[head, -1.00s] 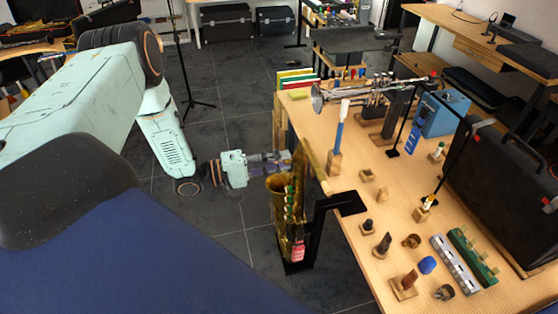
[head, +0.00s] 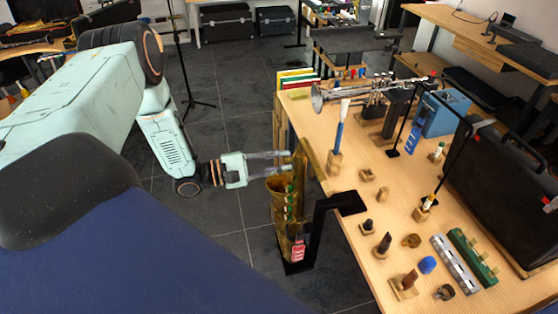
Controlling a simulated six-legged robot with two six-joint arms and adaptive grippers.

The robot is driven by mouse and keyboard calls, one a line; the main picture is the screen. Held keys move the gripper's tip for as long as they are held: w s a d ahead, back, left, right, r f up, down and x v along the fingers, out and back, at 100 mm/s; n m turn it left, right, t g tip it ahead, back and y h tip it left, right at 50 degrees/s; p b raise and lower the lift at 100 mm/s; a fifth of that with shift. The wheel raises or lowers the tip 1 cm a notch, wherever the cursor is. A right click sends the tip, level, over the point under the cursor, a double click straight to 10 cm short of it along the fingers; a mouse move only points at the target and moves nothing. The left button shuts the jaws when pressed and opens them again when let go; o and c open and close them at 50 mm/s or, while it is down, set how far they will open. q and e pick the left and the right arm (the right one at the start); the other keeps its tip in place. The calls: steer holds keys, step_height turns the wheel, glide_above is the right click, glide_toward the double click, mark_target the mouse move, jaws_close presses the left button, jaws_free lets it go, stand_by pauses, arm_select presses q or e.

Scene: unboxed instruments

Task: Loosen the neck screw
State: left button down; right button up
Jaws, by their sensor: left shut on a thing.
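A brass saxophone (head: 278,209) stands upright on a black stand beside the near-left edge of the wooden table, with a red tag (head: 298,250) hanging low on it. My left gripper (head: 287,165) reaches in from the left, level with the top of the saxophone. Its two fingers show one above the other, with their tips at the neck joint. It is shut on the neck screw there, which is too small and covered to make out. My right gripper is not in view.
The table (head: 342,240) holds a trumpet (head: 370,90), a blue-handled brush (head: 337,140), mouthpieces and small wooden blocks. A black bracket (head: 325,212) juts from its edge beside the saxophone. A black case (head: 505,190) stands at right. Dark floor left of the saxophone is clear.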

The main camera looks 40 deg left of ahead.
arm_select(q)
steer(key=shift+a+f, duration=0.1)
steer(key=shift+f, duration=0.05)
steer(key=c, duration=1.5)
jaws_free()
steer(key=shift+o, duration=1.4)
steer(key=shift+s+a, duration=0.1)
steer(key=v, duration=1.2)
